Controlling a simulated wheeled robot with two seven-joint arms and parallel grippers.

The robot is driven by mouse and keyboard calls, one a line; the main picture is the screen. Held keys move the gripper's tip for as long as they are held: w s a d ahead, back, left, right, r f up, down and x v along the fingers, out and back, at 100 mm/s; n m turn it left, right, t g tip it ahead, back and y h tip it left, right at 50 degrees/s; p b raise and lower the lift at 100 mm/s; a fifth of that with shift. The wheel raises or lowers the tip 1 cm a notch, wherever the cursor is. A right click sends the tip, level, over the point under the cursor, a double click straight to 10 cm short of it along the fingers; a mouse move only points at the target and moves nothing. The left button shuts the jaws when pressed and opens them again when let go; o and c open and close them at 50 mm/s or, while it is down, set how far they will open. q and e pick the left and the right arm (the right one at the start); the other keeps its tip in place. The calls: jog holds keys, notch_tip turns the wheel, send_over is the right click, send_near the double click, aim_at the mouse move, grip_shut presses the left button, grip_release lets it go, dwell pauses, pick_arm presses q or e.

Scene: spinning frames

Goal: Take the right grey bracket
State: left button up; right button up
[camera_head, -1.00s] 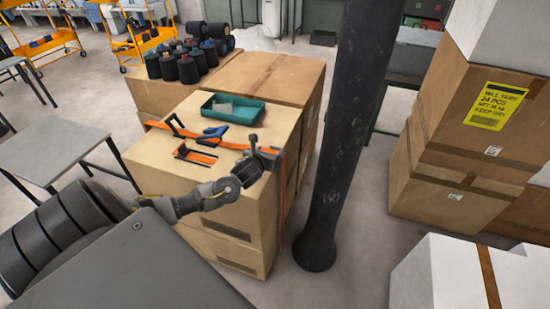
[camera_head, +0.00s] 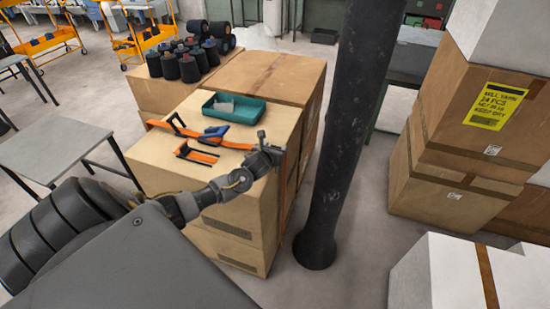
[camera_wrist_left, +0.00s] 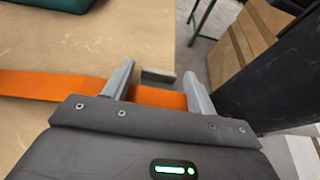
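A small grey block, which looks like the right grey bracket (camera_wrist_left: 157,76), lies on the cardboard box's top near its right edge, beside the orange strap (camera_wrist_left: 45,85). In the left wrist view it sits between and just past my open left fingers; no contact shows. My left gripper (camera_head: 271,144) is over the right edge of the box top in the head view, where it hides most of the bracket. Its fingers also show apart in the wrist view (camera_wrist_left: 159,70), with the strap passing beneath them. My right gripper is out of view.
The strap's dark blue buckle (camera_head: 213,134), an orange-and-black piece (camera_head: 197,154) and a teal tray (camera_head: 243,112) are on the box top (camera_head: 160,165). A dark column (camera_head: 340,140) stands close to the right. Black cones (camera_head: 188,68) stand behind.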

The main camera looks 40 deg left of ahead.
pick_arm(q)
jog(key=c, duration=0.8)
jog(key=shift+r, duration=0.15)
jog(key=shift+r, duration=0.2)
notch_tip(320, 180, up, 3)
jog(key=shift+s+d, duration=0.15)
jog(key=s+d+r, duration=0.2)
jog(key=s+r, duration=0.1)
jog(key=s+d+r, duration=0.3)
jog(key=s, duration=0.1)
jog(key=s+d+r, duration=0.3)
jog(key=s, duration=0.1)
jog(key=shift+d+r+b, duration=0.1)
jog(key=shift+r+b, duration=0.1)
jog(key=shift+b, duration=0.2)
